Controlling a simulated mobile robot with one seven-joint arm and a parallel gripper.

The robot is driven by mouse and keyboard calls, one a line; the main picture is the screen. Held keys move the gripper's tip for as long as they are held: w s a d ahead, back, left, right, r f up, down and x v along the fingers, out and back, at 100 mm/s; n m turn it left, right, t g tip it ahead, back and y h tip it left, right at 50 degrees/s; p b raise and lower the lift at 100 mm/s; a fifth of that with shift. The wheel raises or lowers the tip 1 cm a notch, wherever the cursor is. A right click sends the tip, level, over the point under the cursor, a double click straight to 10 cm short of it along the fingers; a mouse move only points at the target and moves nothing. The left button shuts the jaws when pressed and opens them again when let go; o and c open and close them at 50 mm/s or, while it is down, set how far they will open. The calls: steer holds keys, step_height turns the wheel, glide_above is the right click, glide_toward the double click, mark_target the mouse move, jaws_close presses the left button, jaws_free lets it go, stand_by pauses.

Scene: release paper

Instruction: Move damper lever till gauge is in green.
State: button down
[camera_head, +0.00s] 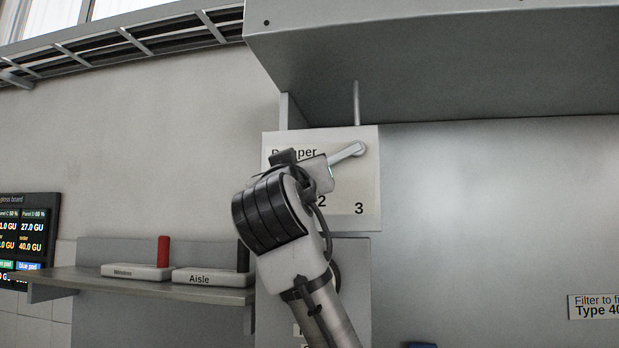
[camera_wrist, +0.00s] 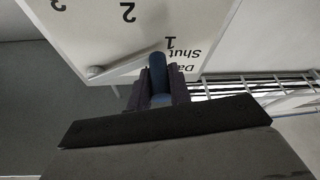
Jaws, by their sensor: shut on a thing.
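The damper plate (camera_head: 368,185) is a white panel under the hood, with 2 and 3 readable; my gripper covers part of its lettering. In the wrist view the plate (camera_wrist: 120,35) appears upside down, with 1 and Shut beside the lever's end. The damper lever (camera_head: 346,153) is a pale metal arm running down-left from its pivot to my gripper (camera_head: 322,172). In the wrist view the lever (camera_wrist: 122,65) ends in a dark blue handle (camera_wrist: 157,68). My gripper (camera_wrist: 159,88) is shut on this handle, near the 1. I cannot make out a gauge with a green zone.
A shelf (camera_head: 150,285) at lower left carries two pale blocks with upright handles, one red (camera_head: 163,251) and one dark, the latter labelled Aisle. A dark display board (camera_head: 28,240) hangs at far left. The metal hood (camera_head: 430,70) overhangs the plate.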

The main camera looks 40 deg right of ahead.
steer(key=shift+s+d+f+n+y, duration=0.15)
steer(key=shift+d+f+n+y, duration=0.15)
steer(key=shift+f+n, duration=0.3)
steer(key=shift+s+f+n+t+y, duration=0.3)
steer(key=shift+n+y, duration=0.1)
steer(key=shift+n, duration=0.5)
steer(key=c, duration=1.3)
jaws_free()
steer(key=b+v, duration=0.5)
steer(key=v, duration=0.8)
steer(key=shift+s+a+f+b, duration=0.2)
steer(key=shift+s+a+b, duration=0.05)
steer(key=shift+b, duration=0.05)
